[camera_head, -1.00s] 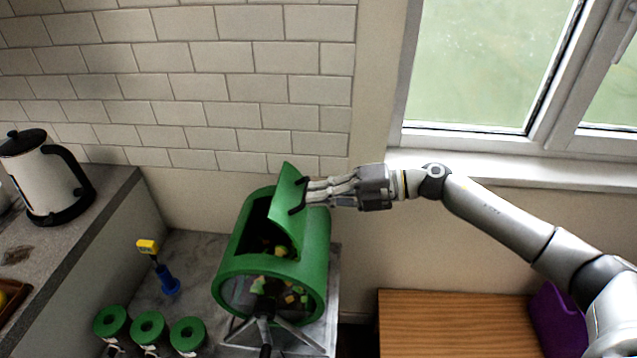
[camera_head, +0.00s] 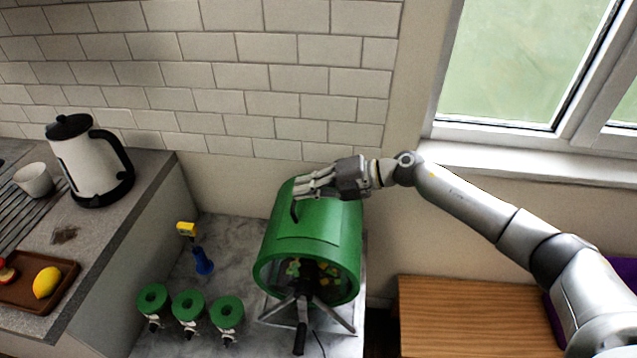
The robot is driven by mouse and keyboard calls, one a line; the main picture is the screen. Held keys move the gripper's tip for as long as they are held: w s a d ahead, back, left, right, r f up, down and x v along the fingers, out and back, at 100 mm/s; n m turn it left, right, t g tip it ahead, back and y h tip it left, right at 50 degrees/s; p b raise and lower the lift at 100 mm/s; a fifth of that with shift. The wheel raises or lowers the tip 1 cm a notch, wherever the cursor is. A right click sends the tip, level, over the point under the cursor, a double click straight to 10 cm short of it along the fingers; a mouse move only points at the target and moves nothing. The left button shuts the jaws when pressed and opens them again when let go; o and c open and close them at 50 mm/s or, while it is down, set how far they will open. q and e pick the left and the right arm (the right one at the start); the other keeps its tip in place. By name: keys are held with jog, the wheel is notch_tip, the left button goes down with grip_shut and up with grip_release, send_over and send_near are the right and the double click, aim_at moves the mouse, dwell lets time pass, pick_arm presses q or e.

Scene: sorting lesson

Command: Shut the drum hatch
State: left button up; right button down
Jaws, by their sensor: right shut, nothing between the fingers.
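The green drum (camera_head: 340,254) stands on a metal frame on the grey worktop, with a clear front that shows small coloured pieces inside. Its hatch (camera_head: 310,221), a curved green panel, now lies down over the opening, close to flush with the drum's curved wall. A dark handle (camera_head: 294,212) sits on the hatch's left part. My right gripper (camera_head: 297,190) is shut and empty, at the upper left of the drum, over the hatch near the handle. I cannot tell whether its fingers touch the hatch. My left gripper is out of view.
Several green-topped containers (camera_head: 188,305) stand left of the drum, near a blue-and-yellow tool (camera_head: 203,262). A kettle (camera_head: 90,165), a white cup (camera_head: 33,180) and a tray (camera_head: 36,304) with a lemon (camera_head: 46,282) are on the left counter. A wooden surface (camera_head: 470,318) lies right.

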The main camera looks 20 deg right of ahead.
jog(key=shift+w+a+f+b, duration=0.3)
jog(key=shift+a+f, duration=0.45)
jog(key=shift+f, duration=0.05)
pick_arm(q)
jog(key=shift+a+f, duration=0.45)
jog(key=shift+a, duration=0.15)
pick_arm(e)
jog(key=shift+w+a+f, duration=0.15)
jog(key=shift+a+f, duration=0.15)
jog(key=shift+f, duration=0.1)
